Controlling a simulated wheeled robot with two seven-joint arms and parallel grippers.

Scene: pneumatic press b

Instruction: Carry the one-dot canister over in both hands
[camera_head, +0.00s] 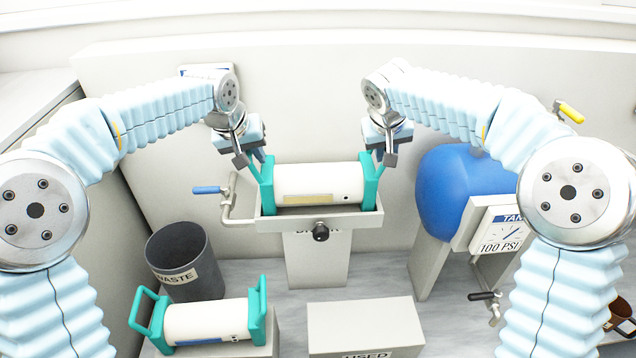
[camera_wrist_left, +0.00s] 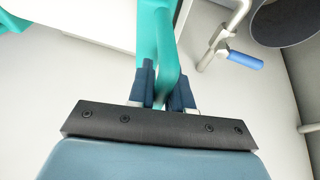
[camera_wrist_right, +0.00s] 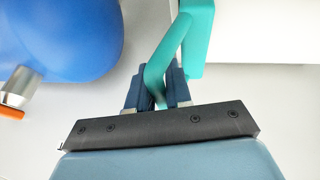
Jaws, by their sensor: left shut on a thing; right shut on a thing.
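The one-dot canister (camera_head: 318,180) is a white cylinder with teal end handles, a tan label and one black dot near its right end. It lies level at the grey open cradle (camera_head: 340,223) on the pedestal; I cannot tell whether it rests there or hangs just above. My left gripper (camera_head: 258,162) is shut on its left handle, and the left wrist view shows the teal bar between the fingers (camera_wrist_left: 165,88). My right gripper (camera_head: 379,162) is shut on its right handle, also seen between the fingers in the right wrist view (camera_wrist_right: 158,88).
A second white canister (camera_head: 205,322) with teal handles lies on a block at lower left. A dark waste bin (camera_head: 180,245) stands behind it. A box marked USED (camera_head: 362,318) is at front centre. A blue tank (camera_head: 455,190) with a gauge stands right; a blue-handled lever (camera_head: 208,190) is left.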

